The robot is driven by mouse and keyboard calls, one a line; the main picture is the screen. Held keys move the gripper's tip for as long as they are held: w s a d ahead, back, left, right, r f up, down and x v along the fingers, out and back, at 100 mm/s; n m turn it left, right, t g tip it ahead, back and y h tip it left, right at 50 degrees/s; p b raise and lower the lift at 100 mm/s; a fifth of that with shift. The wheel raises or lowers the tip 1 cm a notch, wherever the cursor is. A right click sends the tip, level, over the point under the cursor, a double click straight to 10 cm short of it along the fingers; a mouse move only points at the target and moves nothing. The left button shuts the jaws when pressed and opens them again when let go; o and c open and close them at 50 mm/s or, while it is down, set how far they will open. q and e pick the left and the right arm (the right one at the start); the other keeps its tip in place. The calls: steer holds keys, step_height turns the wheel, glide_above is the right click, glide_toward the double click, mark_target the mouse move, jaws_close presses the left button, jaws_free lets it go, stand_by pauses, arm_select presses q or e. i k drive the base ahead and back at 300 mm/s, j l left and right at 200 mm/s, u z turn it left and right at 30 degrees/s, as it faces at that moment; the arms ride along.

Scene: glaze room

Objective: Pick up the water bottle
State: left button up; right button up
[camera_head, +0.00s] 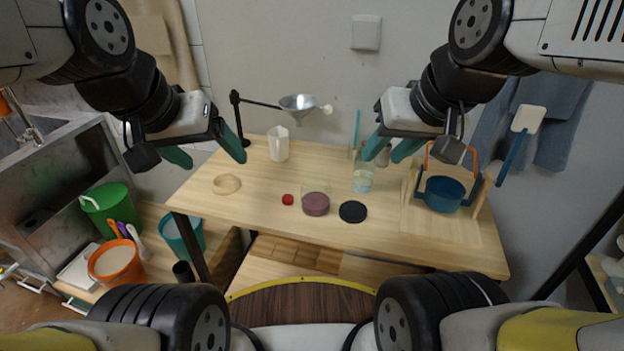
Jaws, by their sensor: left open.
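A clear vessel with pale blue liquid (362,181) stands upright on the wooden table, right of centre; it looks like the water bottle, though its shape is hard to make out. My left gripper (212,160) is open and empty, in the air over the table's left back part, well left of the vessel. My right gripper (384,157) is in the air just above and right of the vessel, its teal fingers apart. A small greyish-pink item shows between or behind those fingers, partly hidden; I cannot tell its depth.
On the table (260,212) are a white jug (278,144), a funnel on a stand (298,104), a wooden ring (227,184), a red piece (288,199), a jar of mauve material (316,204), a black disc (353,212) and a blue pot (444,194). Buckets stand left.

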mark_target(364, 173)
steer(key=k+j+z, duration=0.1)
steer(key=j+z, duration=0.15)
steer(key=j, duration=0.5)
steer(key=j+z, duration=0.25)
steer(key=j, duration=0.6)
steer(key=j+z, duration=0.25)
steer(key=j, duration=0.6)
steer(key=i, duration=0.1)
